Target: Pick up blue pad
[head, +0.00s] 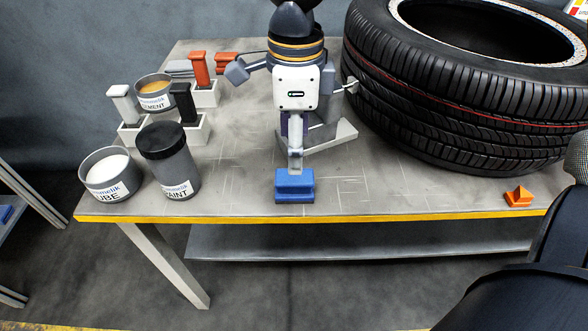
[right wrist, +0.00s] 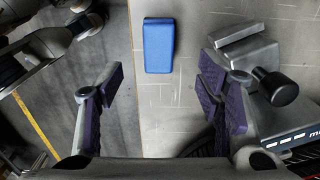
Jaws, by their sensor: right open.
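The blue pad (head: 294,188) is a small block lying on the grey table (head: 235,185) near its front edge. In the right wrist view the blue pad (right wrist: 158,46) lies ahead, lined up sideways with the gap between the fingers. My right gripper (head: 298,150) reaches down over the table, its near fingertip overlapping the pad's back edge in the head view. In the right wrist view my right gripper (right wrist: 160,82) is open, with purple finger pads apart and nothing between them. Whether a fingertip touches the pad is unclear. My left gripper is not in view.
A black-lidded paint can (head: 168,160), a white-filled tub (head: 106,175) and handled tools in holders (head: 203,92) are at the left. A grey metal block (right wrist: 250,60) with a black knob is beside the right finger.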

